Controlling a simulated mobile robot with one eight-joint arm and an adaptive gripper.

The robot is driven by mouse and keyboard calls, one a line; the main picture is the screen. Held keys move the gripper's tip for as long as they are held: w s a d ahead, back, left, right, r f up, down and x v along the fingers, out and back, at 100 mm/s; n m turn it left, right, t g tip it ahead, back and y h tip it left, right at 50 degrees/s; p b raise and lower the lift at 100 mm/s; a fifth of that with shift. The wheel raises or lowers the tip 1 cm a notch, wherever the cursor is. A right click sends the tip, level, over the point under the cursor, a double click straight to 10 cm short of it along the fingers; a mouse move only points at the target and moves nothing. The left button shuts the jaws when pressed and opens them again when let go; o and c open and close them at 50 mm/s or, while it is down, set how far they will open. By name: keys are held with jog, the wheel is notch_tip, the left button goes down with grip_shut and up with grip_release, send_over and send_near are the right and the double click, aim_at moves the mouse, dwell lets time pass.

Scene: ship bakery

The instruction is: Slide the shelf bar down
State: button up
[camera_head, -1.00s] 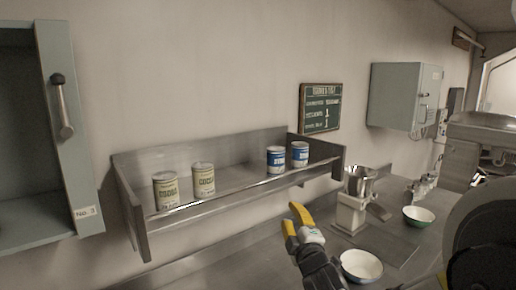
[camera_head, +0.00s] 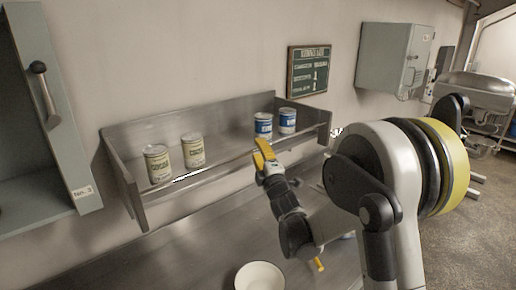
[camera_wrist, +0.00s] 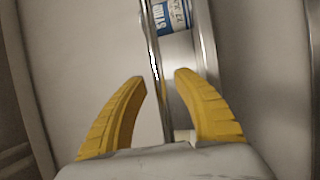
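The shelf bar (camera_head: 215,166) is a thin shiny metal rail along the front of the grey metal wall shelf (camera_head: 190,131). In the wrist view the bar (camera_wrist: 153,50) runs nearly upright in the picture. My gripper (camera_head: 262,155) is at the front of the shelf, toward its right half, just below the blue cans. Its yellow fingers (camera_wrist: 162,76) are apart, with the bar showing in the gap between them. I cannot tell whether either finger touches the bar. The bar's right part is partly hidden by my gripper in the head view.
Two cream cans (camera_head: 193,150) and two blue-and-white cans (camera_head: 263,125) stand on the shelf behind the bar. A white bowl (camera_head: 260,278) sits on the counter (camera_head: 190,250) below.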

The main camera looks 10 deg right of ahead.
jog(key=shift+w, duration=0.25)
grip_shut()
notch_tip(320, 180, down, 8)
jog(key=b, duration=0.7)
jog(key=shift+f+b, duration=0.15)
jog(key=shift+b, duration=0.2)
